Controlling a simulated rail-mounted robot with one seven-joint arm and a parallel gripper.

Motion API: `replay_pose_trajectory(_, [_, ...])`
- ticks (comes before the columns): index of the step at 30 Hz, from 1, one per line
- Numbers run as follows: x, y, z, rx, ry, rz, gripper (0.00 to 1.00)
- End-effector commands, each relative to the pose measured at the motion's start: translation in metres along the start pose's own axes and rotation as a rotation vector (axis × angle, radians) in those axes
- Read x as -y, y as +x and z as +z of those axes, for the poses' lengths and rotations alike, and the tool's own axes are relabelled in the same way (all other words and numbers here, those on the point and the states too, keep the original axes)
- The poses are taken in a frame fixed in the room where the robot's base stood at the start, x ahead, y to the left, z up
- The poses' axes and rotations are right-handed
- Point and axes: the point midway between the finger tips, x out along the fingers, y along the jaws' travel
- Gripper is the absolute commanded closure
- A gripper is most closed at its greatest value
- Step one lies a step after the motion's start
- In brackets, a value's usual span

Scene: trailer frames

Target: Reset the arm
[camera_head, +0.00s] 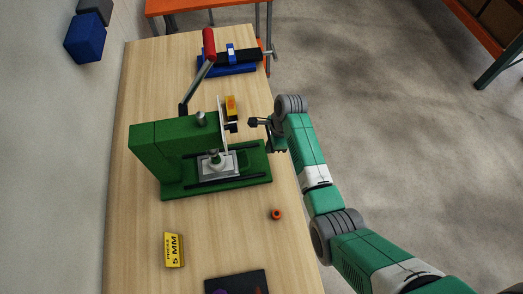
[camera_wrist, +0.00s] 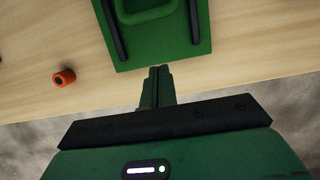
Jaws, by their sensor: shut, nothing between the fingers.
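My gripper (camera_head: 277,149) hangs at the end of my green and white arm, just right of the green press (camera_head: 160,146) and near the table's right edge. Its fingers (camera_wrist: 159,72) point down, are together and hold nothing. In the wrist view they appear beside the end of the press's green base (camera_wrist: 195,48). The press's lever is raised, with a red handle (camera_head: 209,43) at its top. A light plate (camera_head: 232,164) lies on the press's base. I cannot tell the exact gap between my fingers and the press.
The wooden table (camera_head: 130,225) also holds a small orange cylinder (camera_head: 277,214), also in the wrist view (camera_wrist: 64,77), a yellow "PRESS 5 MM" block (camera_head: 174,250), a dark mat (camera_head: 240,281), a yellow item (camera_head: 231,106) and a blue fixture (camera_head: 228,66). Open floor (camera_head: 370,100) lies right.

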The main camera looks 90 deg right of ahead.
Motion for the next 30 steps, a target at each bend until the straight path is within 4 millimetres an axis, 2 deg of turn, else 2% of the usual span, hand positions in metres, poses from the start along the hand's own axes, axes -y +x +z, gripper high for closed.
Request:
replay_pose_trajectory(3, [0.0,-0.029,0.0,0.0,0.001,-0.003,1.0])
replay_pose_trajectory(9, [0.0,-0.054,0.0,-0.001,0.001,0.0,1.0])
replay_pose_trajectory(25, [0.002,-0.06,0.002,-0.002,-0.01,-0.008,1.0])
replay_pose_trajectory(26, [0.005,-0.066,0.006,-0.005,-0.031,-0.022,1.0])
replay_pose_trajectory(28, [0.022,-0.09,0.024,-0.022,-0.128,-0.097,1.0])
replay_pose_trajectory(29, [0.031,-0.106,0.036,-0.035,-0.192,-0.143,1.0])
replay_pose_trajectory(30, [0.045,-0.131,0.055,-0.056,-0.292,-0.217,1.0])
